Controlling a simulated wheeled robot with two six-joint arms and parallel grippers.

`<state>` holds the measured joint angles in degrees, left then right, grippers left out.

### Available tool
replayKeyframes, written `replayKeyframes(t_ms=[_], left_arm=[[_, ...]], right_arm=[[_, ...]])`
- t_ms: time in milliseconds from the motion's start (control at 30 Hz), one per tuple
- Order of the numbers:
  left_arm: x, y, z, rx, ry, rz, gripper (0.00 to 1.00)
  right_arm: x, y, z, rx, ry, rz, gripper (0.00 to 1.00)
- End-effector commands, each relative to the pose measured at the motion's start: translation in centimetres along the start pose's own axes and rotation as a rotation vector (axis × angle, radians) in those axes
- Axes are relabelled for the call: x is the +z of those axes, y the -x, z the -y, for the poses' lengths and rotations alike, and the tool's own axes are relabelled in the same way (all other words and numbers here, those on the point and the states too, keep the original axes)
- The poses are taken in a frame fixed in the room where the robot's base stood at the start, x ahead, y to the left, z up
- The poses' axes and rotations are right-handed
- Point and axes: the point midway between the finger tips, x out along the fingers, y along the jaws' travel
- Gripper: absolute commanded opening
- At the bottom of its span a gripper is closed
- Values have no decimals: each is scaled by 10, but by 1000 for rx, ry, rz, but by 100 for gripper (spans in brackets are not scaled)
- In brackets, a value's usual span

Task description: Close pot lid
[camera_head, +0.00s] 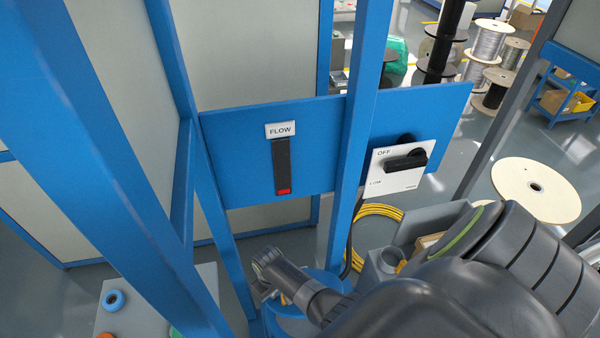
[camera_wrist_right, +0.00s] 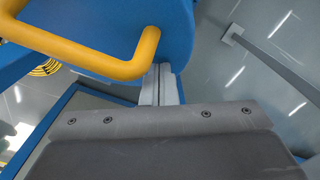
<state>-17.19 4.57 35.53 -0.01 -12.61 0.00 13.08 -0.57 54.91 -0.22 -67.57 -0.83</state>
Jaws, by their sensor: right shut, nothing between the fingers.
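The blue pot (camera_head: 290,322) stands low in the head view, partly hidden behind my right arm. In the right wrist view a large blue surface (camera_wrist_right: 165,20), apparently its lid, fills the top, with a bent yellow handle (camera_wrist_right: 75,52) across it. My right gripper (camera_wrist_right: 162,72) is shut and empty. Its grey fingers point at the blue surface, just right of and below the handle's bend; I cannot tell whether they touch it. In the head view the right fingertips are hidden behind my wrist. My left gripper is not in view.
Blue frame posts (camera_head: 350,150) stand close by. A blue panel (camera_head: 232,150) carries a FLOW gauge (camera_head: 282,165) and an OFF/LOW switch (camera_head: 397,165). A yellow cable coil (camera_head: 378,210), a grey bin (camera_head: 425,222) and cable spools (camera_head: 537,188) lie behind. A grey board (camera_head: 135,290) is at lower left.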

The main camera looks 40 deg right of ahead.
Motion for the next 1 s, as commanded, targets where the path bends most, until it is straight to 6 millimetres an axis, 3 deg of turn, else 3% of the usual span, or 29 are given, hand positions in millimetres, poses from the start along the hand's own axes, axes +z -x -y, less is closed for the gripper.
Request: replayKeyframes(t_ms=[633, 1000], left_arm=[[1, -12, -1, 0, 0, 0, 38], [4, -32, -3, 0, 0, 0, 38]], right_arm=[[18, -31, 10, 0, 0, 1, 0], [28, -60, 16, -1, -1, 1, 0]])
